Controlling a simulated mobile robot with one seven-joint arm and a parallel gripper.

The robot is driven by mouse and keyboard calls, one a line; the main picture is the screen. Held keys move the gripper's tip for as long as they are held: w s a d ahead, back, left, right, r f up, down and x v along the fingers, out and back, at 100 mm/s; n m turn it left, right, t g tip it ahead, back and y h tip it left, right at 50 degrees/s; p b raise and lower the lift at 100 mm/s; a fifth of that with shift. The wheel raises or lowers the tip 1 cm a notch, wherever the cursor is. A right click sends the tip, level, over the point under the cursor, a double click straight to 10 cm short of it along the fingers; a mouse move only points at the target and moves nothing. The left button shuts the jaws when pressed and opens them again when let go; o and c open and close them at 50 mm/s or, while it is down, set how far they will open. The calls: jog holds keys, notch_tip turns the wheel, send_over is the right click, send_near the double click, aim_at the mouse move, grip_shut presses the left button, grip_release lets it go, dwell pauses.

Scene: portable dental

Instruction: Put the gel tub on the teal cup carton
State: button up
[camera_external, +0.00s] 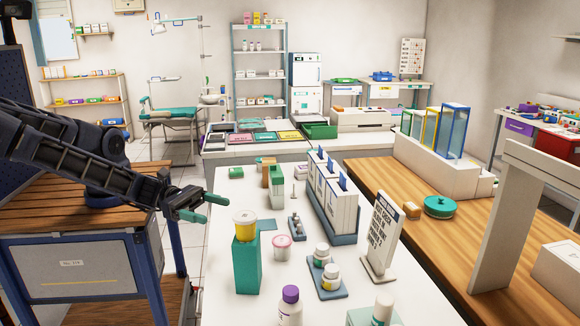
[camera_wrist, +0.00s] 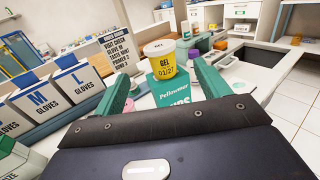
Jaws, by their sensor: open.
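The gel tub (camera_external: 245,228) is a yellow tub with a pale lid. It stands upright on top of the teal cup carton (camera_external: 246,265) near the left edge of the white counter.
A pink-lidded jar (camera_external: 282,247), a small bottle tray (camera_external: 328,284) and a purple-capped bottle (camera_external: 290,306) stand right of and in front of the carton. Glove boxes (camera_external: 333,203) and a sign (camera_external: 383,235) stand farther right. A green-and-white carton (camera_external: 277,188) stands behind.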

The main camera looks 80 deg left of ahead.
jog(key=w+a+f+n+y, duration=0.2)
jog(key=a+n, duration=0.2)
jog(key=w+a+f+n+g+y, duration=0.1)
jog(key=w+a+f+n+y, duration=0.1)
jog(key=a+n, duration=0.2)
jog(key=w+a+f+n+g+y, duration=0.1)
jog(key=w+a+f+n+y, duration=0.1)
jog(key=w+a+n+y, duration=0.1)
jog(key=shift+a+n, duration=0.9)
jog(key=shift+a, duration=0.1)
jog(key=a+r+n+g+y, duration=0.2)
jog(key=a+n+g, duration=0.3)
jog(key=a+n, duration=0.55)
jog(key=s+a+r+n+g+h, duration=0.1)
jog(key=s+a+r+n+g, duration=0.1)
jog(key=s+a+r+n, duration=0.35)
jog(key=s+a+r+n+g, duration=0.1)
jog(key=s+a+r+n, duration=0.2)
jog(key=a+r+n, duration=0.5)
jog(key=s+a+r+n+y, duration=0.1)
jog(key=s+a+r+n, duration=0.2)
jog(key=s+r, duration=0.3)
jog(key=s+a+r+n+y, duration=0.1)
jog(key=s+a+r+n, duration=0.2)
jog(key=s+r, duration=0.3)
jog(key=s+a, duration=0.1)
jog(key=s, duration=0.2)
jog(key=shift+s+r, duration=0.35)
jog(key=shift+r, duration=0.05)
